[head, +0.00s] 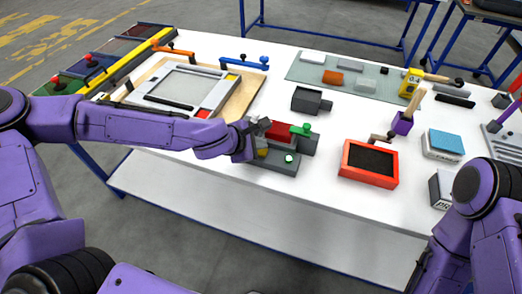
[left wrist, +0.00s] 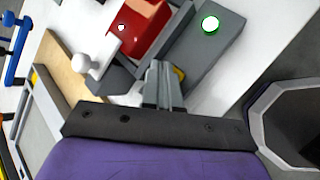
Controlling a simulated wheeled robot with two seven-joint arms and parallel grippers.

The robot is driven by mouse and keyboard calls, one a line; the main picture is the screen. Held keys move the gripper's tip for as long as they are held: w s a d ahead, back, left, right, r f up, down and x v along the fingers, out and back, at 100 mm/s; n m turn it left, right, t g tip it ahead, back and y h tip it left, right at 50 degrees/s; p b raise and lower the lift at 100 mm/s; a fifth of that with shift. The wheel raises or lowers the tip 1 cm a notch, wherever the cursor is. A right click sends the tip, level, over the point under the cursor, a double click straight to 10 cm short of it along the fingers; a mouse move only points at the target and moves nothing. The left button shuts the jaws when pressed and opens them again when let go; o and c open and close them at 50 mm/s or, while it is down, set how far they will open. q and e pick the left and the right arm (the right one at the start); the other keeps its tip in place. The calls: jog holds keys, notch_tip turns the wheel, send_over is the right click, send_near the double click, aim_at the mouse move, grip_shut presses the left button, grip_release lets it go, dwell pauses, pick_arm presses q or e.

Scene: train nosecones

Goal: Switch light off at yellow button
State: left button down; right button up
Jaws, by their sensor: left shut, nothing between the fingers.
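A grey control box (head: 270,164) sits near the front edge of the white table. It carries a yellow button (head: 262,153) and a green-rimmed button with a bright white centre (head: 289,158). In the left wrist view the yellow button (left wrist: 179,73) is partly hidden behind my fingers, and the green-rimmed button (left wrist: 210,24) shows clear at the top. My left gripper (head: 258,128) is shut and empty, with its fingertips (left wrist: 161,70) over the box beside the yellow button. I cannot tell whether they touch it. My right gripper is out of view.
A red block (head: 280,131) in a grey vise-like holder stands just behind the box. A red tray with a dark inside (head: 369,163) lies to the right. A wooden board with a grey frame (head: 185,90) lies to the left. The table front is clear.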

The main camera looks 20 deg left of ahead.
pick_arm(q)
jog(key=shift+f+b, duration=0.3)
jog(key=shift+f, duration=0.2)
dwell(0.5)
jog(key=shift+r+p, duration=0.9)
jog(key=shift+p, duration=0.05)
notch_tip(320, 180, up, 6)
jog(key=p, duration=0.6)
jog(key=c, duration=1.8)
grip_release()
